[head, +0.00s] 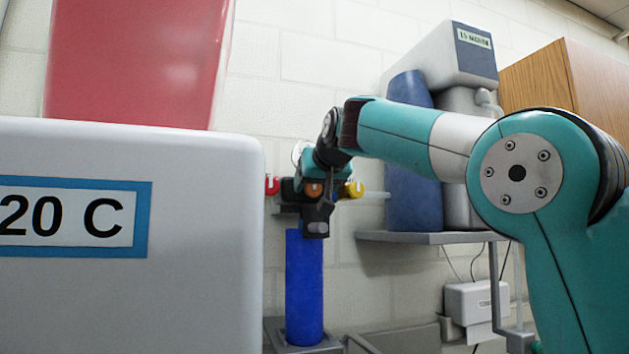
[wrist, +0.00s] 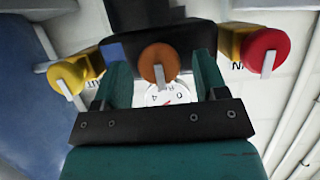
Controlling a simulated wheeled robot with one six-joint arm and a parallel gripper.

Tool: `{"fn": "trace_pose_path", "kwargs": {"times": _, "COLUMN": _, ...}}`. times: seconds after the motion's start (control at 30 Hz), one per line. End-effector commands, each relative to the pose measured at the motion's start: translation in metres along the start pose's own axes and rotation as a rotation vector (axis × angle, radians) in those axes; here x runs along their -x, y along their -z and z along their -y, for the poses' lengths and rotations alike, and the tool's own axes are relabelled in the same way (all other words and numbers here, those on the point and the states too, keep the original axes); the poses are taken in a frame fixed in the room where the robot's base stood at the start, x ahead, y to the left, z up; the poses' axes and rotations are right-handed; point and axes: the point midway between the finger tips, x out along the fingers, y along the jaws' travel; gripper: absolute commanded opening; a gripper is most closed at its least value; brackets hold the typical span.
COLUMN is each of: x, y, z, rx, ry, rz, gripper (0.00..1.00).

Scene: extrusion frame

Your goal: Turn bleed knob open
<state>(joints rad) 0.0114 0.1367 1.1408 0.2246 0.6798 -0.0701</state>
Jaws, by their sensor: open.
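An orange knob with a pale handle bar (wrist: 158,63) sits in the middle of a dark valve block (wrist: 195,38). It has no label that I can read. In the head view the orange knob (head: 314,189) is partly covered by my gripper (head: 318,207). In the wrist view my gripper (wrist: 160,68) is open, with one teal finger on each side of the orange knob. Gaps show between knob and fingers, so they look apart. A yellow knob (wrist: 68,77) and a red knob (wrist: 264,53) flank it.
A blue filter cylinder (head: 304,285) hangs below the block. A round gauge (wrist: 166,95) shows past the gripper's bar. A large white unit marked "20 C" (head: 200,230) stands close on the left. A grey shelf (head: 425,238) with a blue tank (head: 412,190) is at right.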

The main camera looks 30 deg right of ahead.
Motion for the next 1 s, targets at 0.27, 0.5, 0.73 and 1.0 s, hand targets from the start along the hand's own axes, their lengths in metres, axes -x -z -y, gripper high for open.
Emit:
{"fn": "trace_pose_path", "kwargs": {"times": 0.27, "x": -0.0063, "y": -0.0005, "z": 0.0001, "rx": -0.001, "ry": 0.000, "rz": 0.000, "gripper": 0.66}}
{"fn": "trace_pose_path", "kwargs": {"times": 0.5, "x": -0.0060, "y": -0.0004, "z": 0.0000, "rx": 0.000, "ry": 0.000, "rz": 0.000, "gripper": 0.34}}
{"fn": "trace_pose_path", "kwargs": {"times": 0.73, "x": -0.0057, "y": -0.0002, "z": 0.0002, "rx": 0.003, "ry": -0.001, "rz": 0.000, "gripper": 0.19}}
{"fn": "trace_pose_path", "kwargs": {"times": 1.0, "x": -0.0051, "y": 0.0010, "z": 0.0017, "rx": 0.071, "ry": -0.028, "rz": 0.000, "gripper": 0.19}}
